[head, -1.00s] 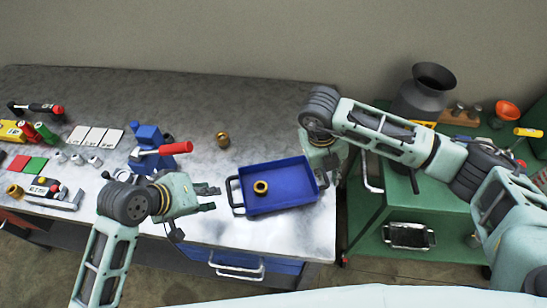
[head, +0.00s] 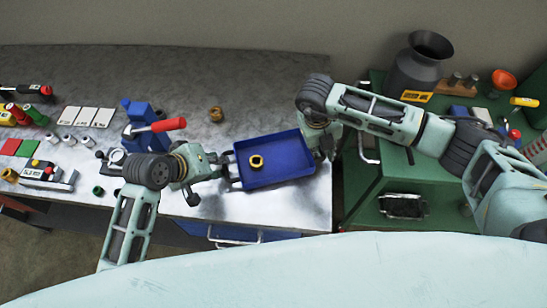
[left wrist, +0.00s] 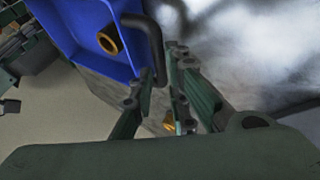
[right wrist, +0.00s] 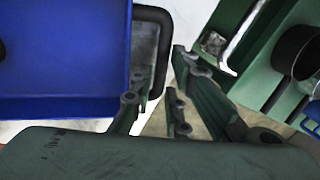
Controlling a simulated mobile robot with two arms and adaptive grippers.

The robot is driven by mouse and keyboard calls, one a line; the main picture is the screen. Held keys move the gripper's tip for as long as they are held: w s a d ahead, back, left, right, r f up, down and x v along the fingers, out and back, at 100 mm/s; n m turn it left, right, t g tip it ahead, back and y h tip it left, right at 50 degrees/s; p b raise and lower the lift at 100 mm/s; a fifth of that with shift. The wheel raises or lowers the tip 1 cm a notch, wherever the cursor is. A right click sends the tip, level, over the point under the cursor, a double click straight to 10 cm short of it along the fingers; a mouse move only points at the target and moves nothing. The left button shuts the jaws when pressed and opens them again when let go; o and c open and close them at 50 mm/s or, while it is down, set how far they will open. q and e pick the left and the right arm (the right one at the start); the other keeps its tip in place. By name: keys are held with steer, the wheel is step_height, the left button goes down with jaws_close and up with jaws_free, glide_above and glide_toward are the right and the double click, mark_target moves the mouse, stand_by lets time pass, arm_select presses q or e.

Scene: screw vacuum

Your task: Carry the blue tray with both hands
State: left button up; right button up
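The blue tray (head: 290,172) sits on the grey table near its right end, with a brass nut (head: 256,161) inside and a dark handle on each side. My left gripper (head: 224,171) is at the tray's left handle. In the left wrist view its fingers (left wrist: 160,95) are apart, with the black handle (left wrist: 152,45) reaching between them. My right gripper (head: 326,148) is at the right handle, partly hidden by its own arm. In the right wrist view its fingers (right wrist: 158,95) are apart, with the dark handle (right wrist: 164,50) between them. Neither gripper visibly clamps its handle.
A blue vise with a red handle (head: 168,125) stands left of the tray. Another brass nut (head: 216,114) lies behind. Tools and cards fill the table's left. A green cart (head: 380,185) with a dark milk can (head: 420,65) stands right. The table behind the tray is clear.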

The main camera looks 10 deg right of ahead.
steer(key=shift+x, duration=0.85)
steer(key=shift+w, duration=0.1)
steer(key=shift+r, duration=0.1)
jaws_close()
steer(key=shift+a, duration=0.1)
